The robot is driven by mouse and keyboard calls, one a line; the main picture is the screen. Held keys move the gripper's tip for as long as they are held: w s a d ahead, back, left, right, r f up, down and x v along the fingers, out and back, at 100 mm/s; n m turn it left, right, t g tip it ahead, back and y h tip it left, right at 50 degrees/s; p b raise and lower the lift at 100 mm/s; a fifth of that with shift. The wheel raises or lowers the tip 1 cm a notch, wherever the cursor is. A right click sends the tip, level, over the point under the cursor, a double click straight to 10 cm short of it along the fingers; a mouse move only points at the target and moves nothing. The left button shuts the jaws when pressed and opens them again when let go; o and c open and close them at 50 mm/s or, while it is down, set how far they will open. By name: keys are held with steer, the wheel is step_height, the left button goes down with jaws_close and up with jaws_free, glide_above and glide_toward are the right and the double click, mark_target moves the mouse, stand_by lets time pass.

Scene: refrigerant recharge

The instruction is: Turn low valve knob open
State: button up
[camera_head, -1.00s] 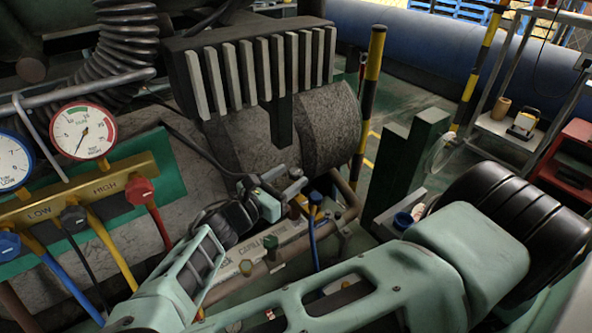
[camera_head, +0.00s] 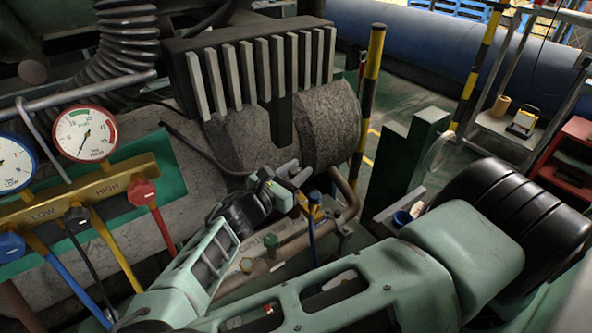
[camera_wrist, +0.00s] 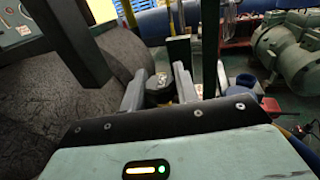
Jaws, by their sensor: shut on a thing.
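The gauge manifold (camera_head: 98,190) is at the left of the head view, its yellow bar marked LOW and HIGH. A blue knob (camera_head: 9,246) sits at its LOW end, upright and untouched. A red knob (camera_head: 141,191) is at the HIGH end. My gripper (camera_head: 297,174) is well to the right of the manifold, by the pipework below the finned block. In the wrist view my gripper (camera_wrist: 161,88) has its two grey fingers closed on a small dark, knob-like piece (camera_wrist: 158,92). What this piece is attached to is hidden.
A blue-capped fitting (camera_head: 315,198) with a blue hose stands just right of my gripper. The finned block (camera_head: 252,65) and grey cylinder (camera_head: 325,125) are above and behind it. A dark green post (camera_head: 410,160) stands to the right. Hoses hang below the manifold.

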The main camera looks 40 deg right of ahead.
steer(key=shift+r+n+t+y+p, duration=0.2)
steer(key=shift+n+t+p, duration=0.15)
steer(key=shift+t+p, duration=0.2)
steer(key=shift+r+n+t+y+p, duration=0.1)
steer(key=shift+n+t+y+p, duration=0.1)
steer(key=shift+n+t+p, duration=0.25)
steer(key=shift+f+n+t+y+p, duration=0.15)
steer(key=shift+n+t+y+p, duration=0.2)
steer(key=shift+t+p, duration=0.35)
steer(key=shift+f+n+t, duration=0.15)
steer(key=shift+n+t, duration=0.1)
steer(key=shift+t, duration=0.15)
steer(key=o, duration=1)
steer(key=shift+a, duration=0.1)
steer(key=v, duration=1.7)
steer(key=shift+a+p, duration=0.2)
steer(key=shift+p, duration=0.15)
steer(key=shift+s+d, duration=0.1)
